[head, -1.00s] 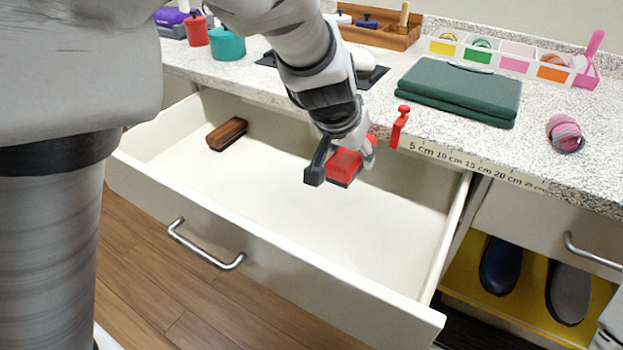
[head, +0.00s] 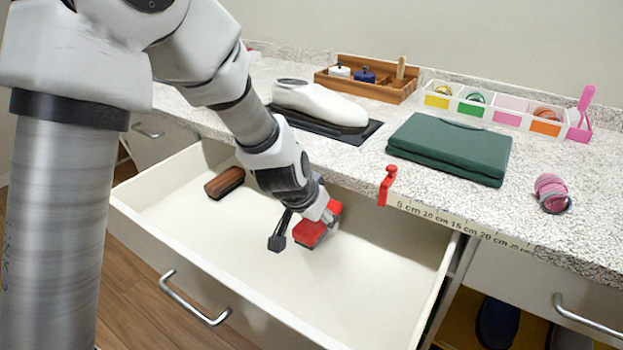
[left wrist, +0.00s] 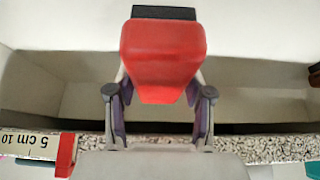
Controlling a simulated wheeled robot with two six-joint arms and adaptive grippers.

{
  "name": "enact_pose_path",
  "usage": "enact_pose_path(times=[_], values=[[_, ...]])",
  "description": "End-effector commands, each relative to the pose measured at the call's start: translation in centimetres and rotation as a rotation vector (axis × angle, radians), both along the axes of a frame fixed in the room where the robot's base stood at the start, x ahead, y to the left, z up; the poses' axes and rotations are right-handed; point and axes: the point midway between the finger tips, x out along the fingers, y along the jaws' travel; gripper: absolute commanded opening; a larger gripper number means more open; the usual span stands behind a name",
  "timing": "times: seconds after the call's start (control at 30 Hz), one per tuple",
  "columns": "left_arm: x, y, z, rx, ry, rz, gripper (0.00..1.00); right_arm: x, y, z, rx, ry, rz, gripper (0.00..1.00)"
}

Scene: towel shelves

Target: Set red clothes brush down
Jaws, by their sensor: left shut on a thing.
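The red clothes brush (head: 310,233) is held over the open white drawer (head: 375,290), clear of its side walls. My left gripper (head: 322,222) is shut on it; one dark finger stands out on the near left side. In the left wrist view the brush (left wrist: 162,58) is between the two fingers of the left gripper (left wrist: 160,98), its dark end pointing away. The brush looks close above the drawer floor, but I cannot tell whether it touches. My right gripper is not in view.
A brown brush (head: 224,183) lies in the drawer's back left corner. The drawer floor is otherwise bare. A red clamp (head: 386,186) sits on the counter edge above, beside a ruler strip (head: 455,222).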

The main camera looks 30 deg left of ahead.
Motion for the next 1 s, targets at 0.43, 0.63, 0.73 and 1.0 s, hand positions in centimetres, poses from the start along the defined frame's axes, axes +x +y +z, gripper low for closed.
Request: enact_pose_path(times=[0.43,0.63,0.73,1.0], values=[[0.6,7.4,0.5,-0.002,0.000,0.004,0.19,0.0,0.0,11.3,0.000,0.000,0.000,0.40],[0.7,8.5,-2.1,0.002,-0.001,0.001,0.19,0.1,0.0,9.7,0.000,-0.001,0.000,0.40],[0.7,8.5,-3.7,0.001,-0.001,0.003,0.19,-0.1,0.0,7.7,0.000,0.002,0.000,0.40],[0.7,8.5,-3.6,0.001,-0.001,0.002,0.19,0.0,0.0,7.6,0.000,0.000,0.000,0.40]])
